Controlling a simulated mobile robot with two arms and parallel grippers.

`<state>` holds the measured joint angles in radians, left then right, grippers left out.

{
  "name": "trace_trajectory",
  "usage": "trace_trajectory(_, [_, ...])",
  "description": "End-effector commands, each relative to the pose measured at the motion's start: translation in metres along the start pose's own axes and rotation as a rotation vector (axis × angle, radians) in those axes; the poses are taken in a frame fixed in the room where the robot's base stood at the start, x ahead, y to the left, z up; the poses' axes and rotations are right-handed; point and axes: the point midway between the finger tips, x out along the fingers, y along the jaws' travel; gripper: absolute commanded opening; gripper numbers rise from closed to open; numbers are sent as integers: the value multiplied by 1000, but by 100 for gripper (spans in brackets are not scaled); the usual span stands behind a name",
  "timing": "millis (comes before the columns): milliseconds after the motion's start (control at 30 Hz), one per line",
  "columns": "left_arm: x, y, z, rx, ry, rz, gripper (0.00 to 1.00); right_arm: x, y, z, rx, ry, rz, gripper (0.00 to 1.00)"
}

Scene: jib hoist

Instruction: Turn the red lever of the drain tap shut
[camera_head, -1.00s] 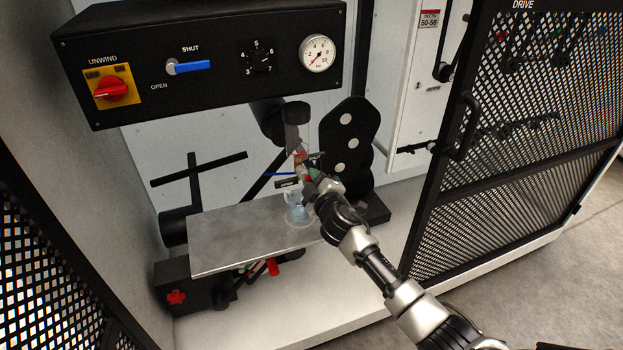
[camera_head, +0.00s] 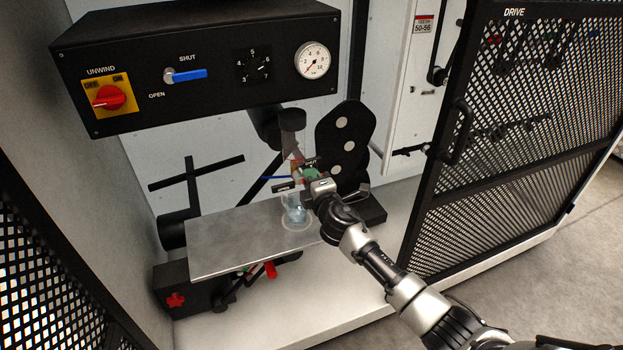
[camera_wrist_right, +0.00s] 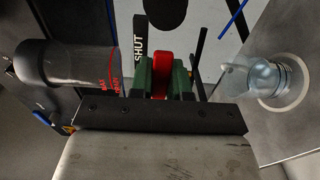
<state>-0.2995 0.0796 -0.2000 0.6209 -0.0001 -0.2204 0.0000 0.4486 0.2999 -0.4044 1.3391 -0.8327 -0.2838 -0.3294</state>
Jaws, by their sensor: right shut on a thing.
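The red lever (camera_wrist_right: 160,72) of the drain tap shows in the right wrist view between the green finger pads of my right gripper (camera_wrist_right: 164,80). The gripper is shut on it. A black label reading SHUT (camera_wrist_right: 139,45) stands just left of the lever there. In the head view my right gripper (camera_head: 312,175) is at the tap below the clear bowl (camera_head: 292,145), and it hides the lever and most of the tap. A glass beaker (camera_head: 295,210) with bluish liquid stands under the tap. My left gripper is not in view.
A metal plate (camera_head: 235,238) carries the beaker. Above hangs a black control box (camera_head: 215,62) with a blue lever, a red switch and a gauge. A black mesh door (camera_head: 500,150) stands open at the right.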

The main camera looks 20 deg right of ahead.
Motion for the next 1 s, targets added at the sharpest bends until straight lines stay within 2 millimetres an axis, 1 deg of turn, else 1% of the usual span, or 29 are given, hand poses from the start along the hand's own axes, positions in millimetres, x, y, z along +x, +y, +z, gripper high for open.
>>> trace_trajectory(367, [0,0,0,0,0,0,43,0,0,-2,-9,4,1,0])
trace_trajectory(400, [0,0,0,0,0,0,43,0,0,-2,-9,4,0,20])
trace_trajectory(533, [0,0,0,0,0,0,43,0,0,-1,-8,3,0,40])
trace_trajectory(567, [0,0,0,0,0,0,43,0,0,-1,-8,3,0,43])
trace_trajectory(900, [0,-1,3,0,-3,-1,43,0,0,0,-4,1,0,43])
trace_trajectory(1000, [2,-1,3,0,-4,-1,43,0,-2,0,28,1,0,43])
